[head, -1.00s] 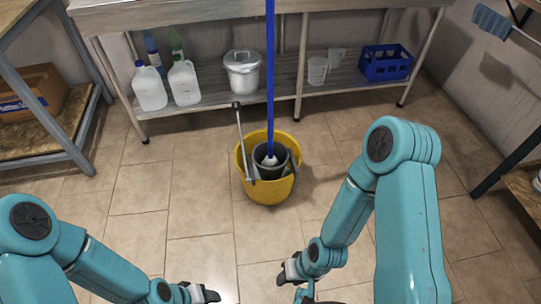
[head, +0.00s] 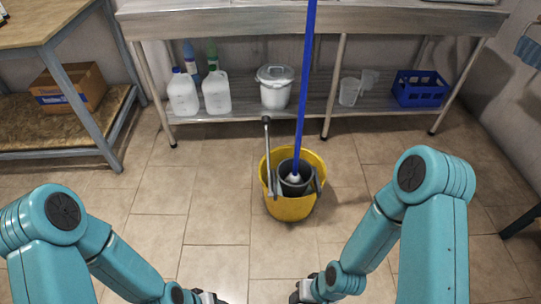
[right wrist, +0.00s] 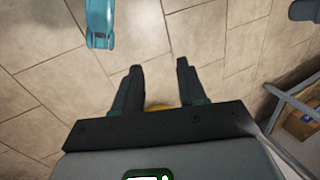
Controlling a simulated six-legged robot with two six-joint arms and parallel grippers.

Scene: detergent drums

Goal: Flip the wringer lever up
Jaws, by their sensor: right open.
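A yellow bucket (head: 288,208) stands on the tiled floor ahead, with a dark grey wringer (head: 285,170) in it. The wringer lever (head: 273,145) is a thin grey bar with a dark end, sticking out past the bucket's back left rim; I cannot tell its exact tilt. A blue mop handle (head: 306,80) stands in the wringer. My left gripper (head: 208,297) is cut by the bottom edge, its jaws unclear. My right gripper (head: 300,295) is low, in front of the bucket and apart from it. In the right wrist view its fingers (right wrist: 157,72) are open and empty, with a yellow patch behind them.
Behind the bucket is a metal table (head: 250,22) whose lower shelf holds white jugs (head: 216,93), a lidded pail (head: 275,90), clear cups (head: 350,92) and a blue crate (head: 420,90). A cardboard box (head: 68,88) sits on the left rack. Floor around the bucket is clear.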

